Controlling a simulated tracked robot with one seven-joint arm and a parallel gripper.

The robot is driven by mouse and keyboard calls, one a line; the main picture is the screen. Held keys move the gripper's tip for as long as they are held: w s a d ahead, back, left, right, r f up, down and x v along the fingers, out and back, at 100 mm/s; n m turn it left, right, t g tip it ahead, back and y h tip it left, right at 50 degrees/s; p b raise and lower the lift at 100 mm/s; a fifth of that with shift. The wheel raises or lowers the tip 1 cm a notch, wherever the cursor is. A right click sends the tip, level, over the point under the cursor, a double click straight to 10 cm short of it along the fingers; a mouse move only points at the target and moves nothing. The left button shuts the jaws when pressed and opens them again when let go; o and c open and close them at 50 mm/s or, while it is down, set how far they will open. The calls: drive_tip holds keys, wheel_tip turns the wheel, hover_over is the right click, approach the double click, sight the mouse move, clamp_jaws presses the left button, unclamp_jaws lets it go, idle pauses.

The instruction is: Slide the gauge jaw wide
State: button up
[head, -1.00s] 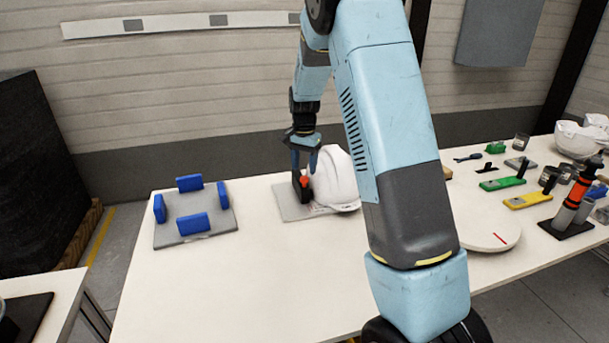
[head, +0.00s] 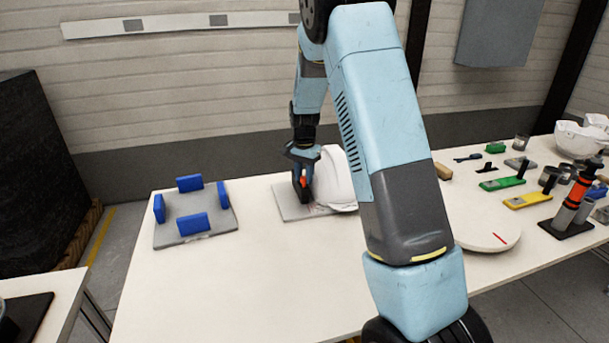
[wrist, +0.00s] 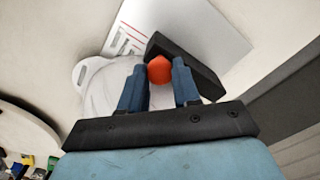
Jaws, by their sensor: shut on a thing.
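The gauge is a grey plate (head: 285,205) with a black jaw block standing on it, which shows best in the wrist view (wrist: 207,79). An orange knob (wrist: 160,69) is on the jaw. My gripper (wrist: 160,84) is shut on the orange knob, one blue finger on each side. In the head view my gripper (head: 303,172) points down over the plate. A white helmet shell (head: 337,180) stands on the plate right beside the jaw. Red and dark scale marks (wrist: 122,45) show on the plate. My arm partly hides the shell's right side.
A grey fixture with blue pads (head: 193,222) stands to the left. A round white turntable (head: 487,225) is to the right, partly behind my arm. Green and yellow tools (head: 528,200) and white shells (head: 580,138) lie farther right. The table's front middle is clear.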

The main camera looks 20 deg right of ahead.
clamp_jaws()
drive_tip(key=shift+a, duration=2.05)
drive_tip(key=shift+o, duration=1.7)
unclamp_jaws()
drive_tip(key=shift+a, duration=0.1)
drive_tip(key=shift+o, duration=1.2)
drive_tip(key=shift+r, duration=0.1)
